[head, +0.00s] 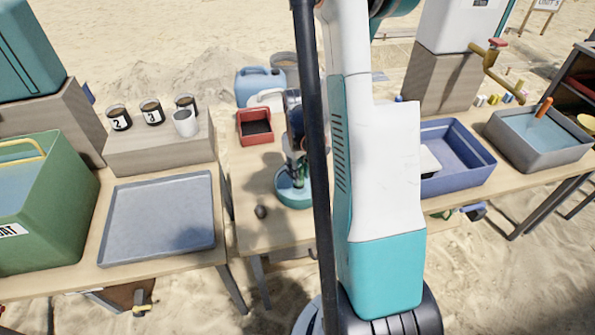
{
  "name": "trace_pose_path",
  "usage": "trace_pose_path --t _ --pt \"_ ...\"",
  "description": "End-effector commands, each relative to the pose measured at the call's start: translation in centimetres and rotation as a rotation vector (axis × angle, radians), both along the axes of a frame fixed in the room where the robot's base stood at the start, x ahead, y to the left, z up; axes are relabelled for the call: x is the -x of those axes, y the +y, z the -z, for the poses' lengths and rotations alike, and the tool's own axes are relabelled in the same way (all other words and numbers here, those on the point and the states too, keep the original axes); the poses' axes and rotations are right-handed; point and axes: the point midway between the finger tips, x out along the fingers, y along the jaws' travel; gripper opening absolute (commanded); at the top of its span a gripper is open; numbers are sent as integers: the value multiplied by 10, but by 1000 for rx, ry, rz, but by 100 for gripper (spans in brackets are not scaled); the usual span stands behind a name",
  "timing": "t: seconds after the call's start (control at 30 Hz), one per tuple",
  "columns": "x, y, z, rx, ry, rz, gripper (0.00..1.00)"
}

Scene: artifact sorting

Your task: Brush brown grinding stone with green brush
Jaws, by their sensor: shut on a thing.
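My gripper (297,160) is just left of my arm's large white link, partly hidden by a dark pole. It points down over a round teal bowl (287,202) on the middle table. It is shut on a thin green thing (298,178), apparently the green brush, whose lower end is at or inside the bowl; I cannot tell if it touches. A small dark brownish stone (261,212) lies on the table, left of and nearer than the bowl. It may be the grinding stone, but it is too small to be sure. The bowl's inside is mostly hidden.
A red tray (255,140) and a blue jerrycan (258,82) stand behind the bowl. A grey tray (205,255) and a green crate (75,215) are left. A blue bin (470,180) and a grey water basin (570,158) are right. The middle table's front left is mostly clear.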

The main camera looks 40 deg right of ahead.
Motion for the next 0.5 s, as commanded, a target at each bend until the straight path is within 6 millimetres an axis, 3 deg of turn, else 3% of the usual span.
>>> trace_pose_path --t 0.23,0.5 --pt "6 -10 1 1 1 2 1" --pt "1 -1 0 0 0 -2 1"
